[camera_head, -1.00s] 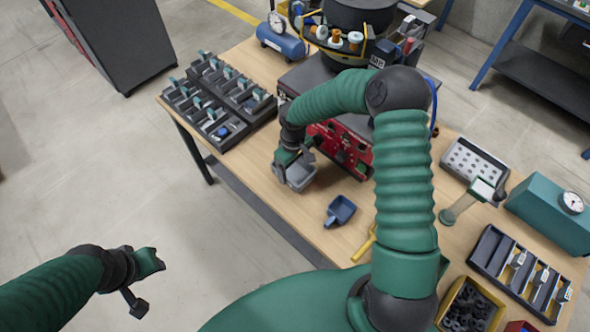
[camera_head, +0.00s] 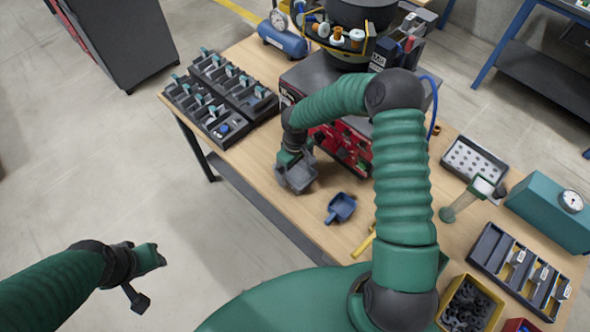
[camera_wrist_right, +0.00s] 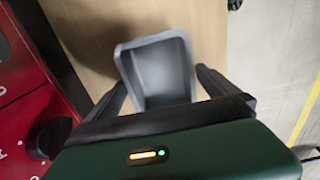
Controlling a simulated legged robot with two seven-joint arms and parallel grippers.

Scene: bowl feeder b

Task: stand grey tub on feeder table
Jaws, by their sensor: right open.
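The grey tub (camera_head: 302,181) is at the near edge of the wooden feeder table (camera_head: 256,157), just in front of the red-fronted feeder. In the right wrist view the tub (camera_wrist_right: 160,68) lies between my two dark fingers, its hollow inside showing. My right gripper (camera_wrist_right: 165,88) is open around the tub, with narrow gaps at the sides; in the head view it (camera_head: 297,163) covers the tub's back part. Whether the tub's base rests flat on the table is hidden. My left gripper (camera_head: 143,277) is off the table at lower left, apparently empty; its finger gap is unclear.
A blue scoop (camera_head: 341,208) lies right of the tub. The red-fronted feeder base (camera_head: 345,146) stands close behind. Black compartment trays (camera_head: 222,95) are at the table's left. A yellow bin (camera_head: 468,303) of dark parts is at lower right.

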